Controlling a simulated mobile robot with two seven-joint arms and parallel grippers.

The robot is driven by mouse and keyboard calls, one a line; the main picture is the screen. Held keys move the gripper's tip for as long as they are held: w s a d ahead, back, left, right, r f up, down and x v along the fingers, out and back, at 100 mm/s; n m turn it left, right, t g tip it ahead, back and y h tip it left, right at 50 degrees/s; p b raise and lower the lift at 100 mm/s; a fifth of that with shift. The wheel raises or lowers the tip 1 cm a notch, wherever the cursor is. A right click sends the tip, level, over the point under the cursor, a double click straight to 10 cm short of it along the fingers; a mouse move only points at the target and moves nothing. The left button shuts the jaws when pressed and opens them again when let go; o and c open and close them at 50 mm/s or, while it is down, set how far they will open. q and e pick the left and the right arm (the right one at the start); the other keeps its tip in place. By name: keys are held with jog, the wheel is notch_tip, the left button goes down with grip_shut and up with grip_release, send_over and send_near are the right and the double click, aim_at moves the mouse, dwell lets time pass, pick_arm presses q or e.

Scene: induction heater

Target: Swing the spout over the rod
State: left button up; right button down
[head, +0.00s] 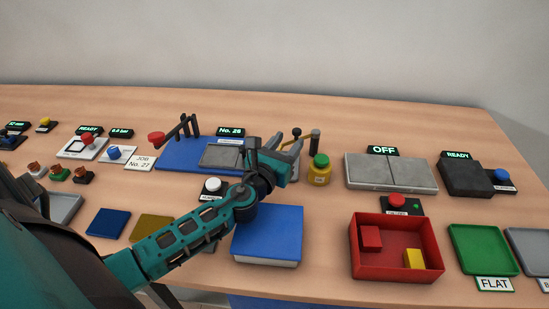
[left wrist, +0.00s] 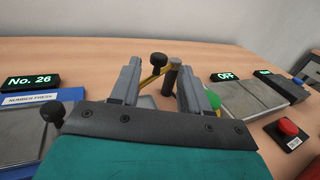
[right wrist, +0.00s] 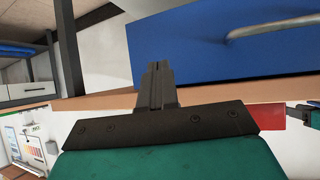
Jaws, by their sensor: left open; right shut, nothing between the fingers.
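The spout is probably the brass-coloured arm (head: 305,132) with a black ball knob (head: 297,131), at a dark upright post (head: 315,146) towards the back of the table. In the left wrist view the knob (left wrist: 158,59), brass arm (left wrist: 152,76) and post (left wrist: 171,80) show between and beyond my left fingers. My left gripper (head: 292,155) is open and empty, just in front of them; contact cannot be told. I cannot make out the rod for certain. My right gripper (right wrist: 158,68) is shut and empty, seen only in the right wrist view.
A yellow pot with a green top (head: 320,169) stands right of my left gripper. The blue number press (head: 180,153) lies to its left, the grey OFF plates (head: 390,172) to its right. A red tray (head: 395,272) is in front. A blue drawer front (right wrist: 215,50) is close to my right gripper.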

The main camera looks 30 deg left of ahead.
pick_arm(q)
jog(key=s, duration=0.6)
jog(key=shift+s+d, duration=0.3)
jog(key=shift+s, duration=0.05)
